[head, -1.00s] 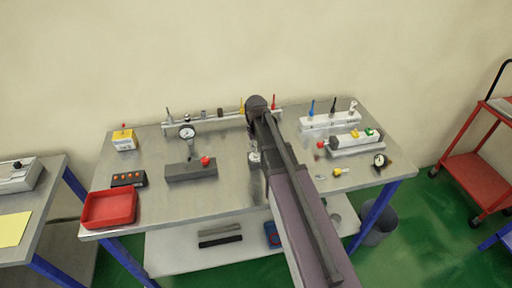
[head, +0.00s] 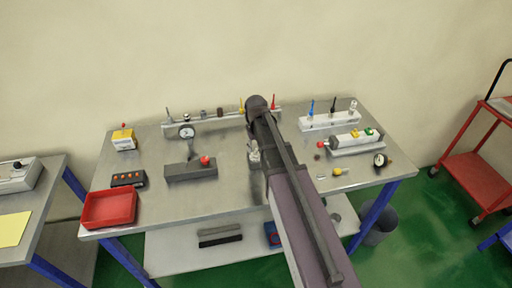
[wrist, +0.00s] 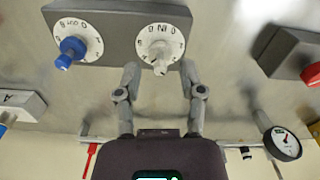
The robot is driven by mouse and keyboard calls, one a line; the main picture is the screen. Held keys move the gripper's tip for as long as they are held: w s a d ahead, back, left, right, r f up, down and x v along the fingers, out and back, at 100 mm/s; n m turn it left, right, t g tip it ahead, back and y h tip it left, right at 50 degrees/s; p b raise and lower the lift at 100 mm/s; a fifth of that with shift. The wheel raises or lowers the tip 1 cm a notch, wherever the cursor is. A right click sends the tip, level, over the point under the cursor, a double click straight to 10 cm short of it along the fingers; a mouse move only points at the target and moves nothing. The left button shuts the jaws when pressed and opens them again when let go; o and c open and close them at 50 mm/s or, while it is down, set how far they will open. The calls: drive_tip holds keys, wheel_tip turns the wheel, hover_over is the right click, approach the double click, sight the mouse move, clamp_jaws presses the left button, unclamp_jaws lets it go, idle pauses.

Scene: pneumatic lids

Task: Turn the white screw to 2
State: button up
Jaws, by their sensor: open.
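In the wrist view a grey block (wrist: 120,10) carries two round white dials with numbers. The white screw (wrist: 160,56) stands at the centre of the right dial. A blue screw (wrist: 70,50) stands on the left dial. My gripper (wrist: 160,72) is open, with one finger on each side of the white screw and the tips at the dial's lower edge. I cannot tell whether they touch it. The number the screw points to is too small to tell. In the head view my gripper (head: 254,155) is partly hidden by my arm, and the dial block is hidden.
A pressure gauge (wrist: 281,143) and a dark block with a red button (wrist: 312,74) lie to the right in the wrist view. A white valve block (head: 328,120) and a cylinder unit (head: 355,142) stand on the table's right side. A red tray (head: 110,208) is front left.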

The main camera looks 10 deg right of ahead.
drive_tip(key=shift+m, duration=0.5)
